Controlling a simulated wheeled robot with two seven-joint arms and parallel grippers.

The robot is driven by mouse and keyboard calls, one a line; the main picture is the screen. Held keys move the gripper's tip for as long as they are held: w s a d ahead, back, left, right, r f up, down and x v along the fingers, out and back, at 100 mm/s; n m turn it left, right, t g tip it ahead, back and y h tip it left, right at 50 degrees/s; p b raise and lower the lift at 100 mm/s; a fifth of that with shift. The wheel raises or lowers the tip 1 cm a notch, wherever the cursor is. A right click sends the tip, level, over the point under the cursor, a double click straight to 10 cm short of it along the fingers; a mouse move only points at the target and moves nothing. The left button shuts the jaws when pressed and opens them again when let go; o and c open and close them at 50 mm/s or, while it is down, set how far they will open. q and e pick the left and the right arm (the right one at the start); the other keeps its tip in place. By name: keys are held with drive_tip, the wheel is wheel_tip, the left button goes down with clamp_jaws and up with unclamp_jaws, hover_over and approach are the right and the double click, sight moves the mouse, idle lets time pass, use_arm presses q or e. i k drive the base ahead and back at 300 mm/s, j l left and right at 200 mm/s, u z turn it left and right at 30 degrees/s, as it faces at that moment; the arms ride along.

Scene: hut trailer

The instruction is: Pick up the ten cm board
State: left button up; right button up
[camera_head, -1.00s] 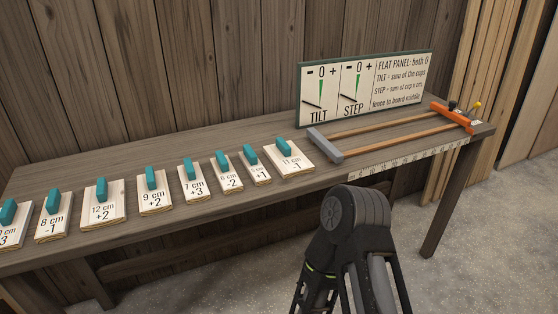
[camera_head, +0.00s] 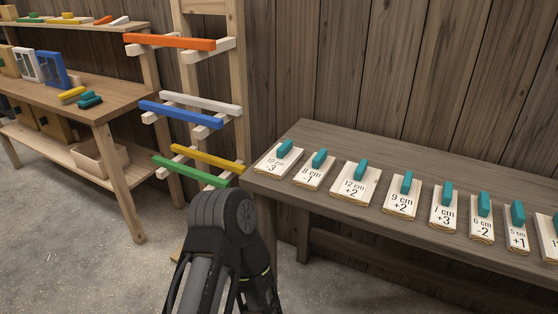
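The ten cm board (camera_head: 272,168) is a small pale wooden plate with a teal handle on top, marked "10 cm -3". It lies flat at the left end of the dark wooden bench (camera_head: 300,132), first in a row of similar boards. One of my arms rises at the bottom centre, in front of the bench's left end, showing a dark rounded joint and links below it. I cannot tell which arm it is. Neither gripper's fingers are in view. Nothing touches the ten cm board.
The 8 cm board (camera_head: 308,180) lies close to its right, then the 12 cm board (camera_head: 351,188) and several more. A ladder-like rack with coloured bars (camera_head: 180,114) stands left of the bench. A workbench (camera_head: 118,101) with blocks is farther left. Floor between is clear.

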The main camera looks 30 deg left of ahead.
sight(276, 165)
drive_tip(key=j+z, duration=0.2)
drive_tip(key=z, duration=0.2)
drive_tip(key=j+z, duration=0.2)
drive_tip(key=z, duration=0.2)
drive_tip(key=j+z, duration=0.2)
drive_tip(key=z, duration=0.2)
drive_tip(key=k+j+z, duration=0.15)
drive_tip(key=j, duration=0.25)
drive_tip(key=k+j+z, duration=0.1)
drive_tip(key=j, duration=0.35)
drive_tip(key=k+j+z, duration=0.15)
drive_tip(key=j, duration=0.25)
drive_tip(key=k+j+z, duration=0.1)
drive_tip(key=j, duration=0.25)
drive_tip(key=k+j+z, duration=0.15)
drive_tip(key=k+j, duration=0.15)
drive_tip(key=j, duration=0.15)
drive_tip(key=k+j, duration=0.2)
drive_tip(key=j, duration=0.15)
